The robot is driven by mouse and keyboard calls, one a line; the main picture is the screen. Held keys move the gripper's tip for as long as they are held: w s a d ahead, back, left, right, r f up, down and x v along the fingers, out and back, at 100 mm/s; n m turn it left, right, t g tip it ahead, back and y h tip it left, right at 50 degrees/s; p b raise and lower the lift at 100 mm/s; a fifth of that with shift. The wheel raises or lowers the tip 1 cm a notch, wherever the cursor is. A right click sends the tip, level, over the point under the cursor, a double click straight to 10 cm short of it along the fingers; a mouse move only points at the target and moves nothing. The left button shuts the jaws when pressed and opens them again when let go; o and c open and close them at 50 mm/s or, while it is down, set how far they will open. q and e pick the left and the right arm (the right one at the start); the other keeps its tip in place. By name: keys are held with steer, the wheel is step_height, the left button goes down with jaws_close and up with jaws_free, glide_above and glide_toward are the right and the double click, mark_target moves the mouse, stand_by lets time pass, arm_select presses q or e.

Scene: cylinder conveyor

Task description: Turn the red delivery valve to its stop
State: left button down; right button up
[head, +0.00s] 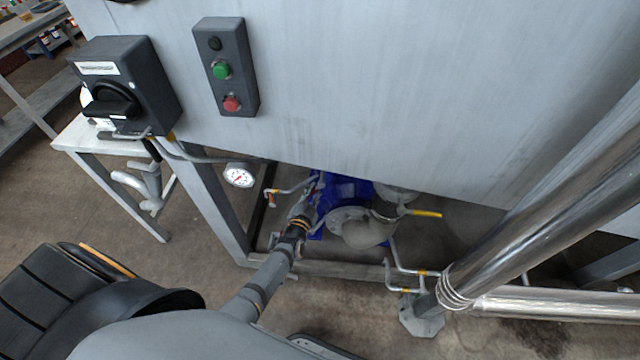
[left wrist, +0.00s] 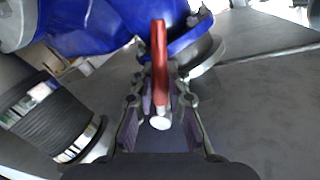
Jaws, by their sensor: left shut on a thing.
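The red delivery valve's lever (left wrist: 160,55) stands upright in the middle of the left wrist view, with a pale round end (left wrist: 160,123) toward me. My left gripper (left wrist: 161,98) has a finger on each side of the lever and is shut on it. In the head view my left arm reaches low under the grey panel, with the left gripper (head: 305,205) beside the blue pump (head: 345,190). The lever is mostly hidden there by the gripper and arm. The blue pump body (left wrist: 100,25) shows behind the lever in the wrist view. My right gripper is not in view.
A grey panel (head: 400,90) overhangs the pump. A gauge (head: 239,175) hangs to the left. A large metal pipe (head: 560,180) crosses at right. A frame leg (head: 215,205) stands left.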

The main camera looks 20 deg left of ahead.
arm_select(q)
steer(key=m+p, duration=0.1)
steer(key=p, duration=0.1)
steer(key=a+r+m+p, duration=0.1)
steer(key=m+p, duration=0.1)
steer(key=p, duration=0.1)
steer(key=s+r+m+g+y+p, duration=0.1)
steer(key=m+p, duration=0.1)
steer(key=shift+a+r+p, duration=0.15)
steer(key=shift+a+p, duration=0.2)
steer(key=shift+a, duration=0.05)
steer(key=m+p, duration=0.2)
steer(key=r+m+y+p, duration=0.1)
steer(key=shift+a+r+m+g, duration=0.1)
steer(key=shift+a+m+g, duration=0.2)
steer(key=shift+g, duration=0.1)
steer(key=shift+r+m+p, duration=0.15)
steer(key=shift+m+p, duration=0.3)
steer(key=shift+m, duration=0.15)
steer(key=shift+s, duration=0.1)
steer(key=c, duration=1.3)
jaws_free()
steer(key=shift+d+r, duration=0.1)
steer(key=shift+r, duration=0.05)
steer(key=shift+c, duration=0.2)
steer(key=shift+r+y, duration=0.1)
steer(key=shift+y, duration=0.2)
